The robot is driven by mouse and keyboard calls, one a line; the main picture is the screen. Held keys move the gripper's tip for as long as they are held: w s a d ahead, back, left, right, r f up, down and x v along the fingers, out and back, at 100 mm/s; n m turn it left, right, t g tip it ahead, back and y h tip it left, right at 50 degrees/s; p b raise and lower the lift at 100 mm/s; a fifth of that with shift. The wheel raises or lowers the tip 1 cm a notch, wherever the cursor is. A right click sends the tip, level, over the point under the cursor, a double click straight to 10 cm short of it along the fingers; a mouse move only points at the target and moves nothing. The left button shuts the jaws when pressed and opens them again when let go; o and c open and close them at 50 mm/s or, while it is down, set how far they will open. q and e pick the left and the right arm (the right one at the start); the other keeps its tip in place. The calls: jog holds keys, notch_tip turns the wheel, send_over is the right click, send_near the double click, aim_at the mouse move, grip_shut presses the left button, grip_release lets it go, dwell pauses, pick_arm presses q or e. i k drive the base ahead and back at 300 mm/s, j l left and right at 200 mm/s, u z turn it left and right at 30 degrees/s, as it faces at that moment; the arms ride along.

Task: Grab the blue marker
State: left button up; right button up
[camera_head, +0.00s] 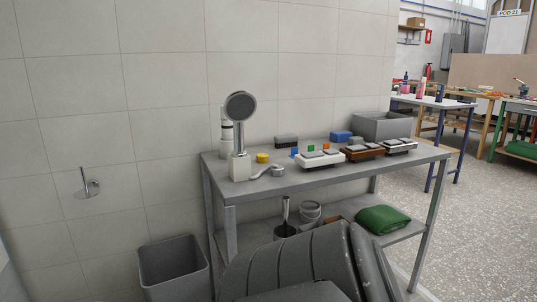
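A small upright blue piece (294,152) stands on the grey metal table (222,167), at the left end of a white tray (318,161). It may be the blue marker, but it is too small to tell. Small green (311,148) and orange (326,145) pieces stand to its right. A larger blue block (340,136) lies farther back, beside a grey bin. Neither of my grippers is in view.
A hand shower (240,106) on a white base stands at the table's left. A yellow item (262,158) is beside it. A grey bin (381,126) is at the back right. The lower shelf holds a green cloth (382,219). A waste bin (174,268) stands left.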

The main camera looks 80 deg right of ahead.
aim_at(294, 150)
jog(key=z, duration=2.75)
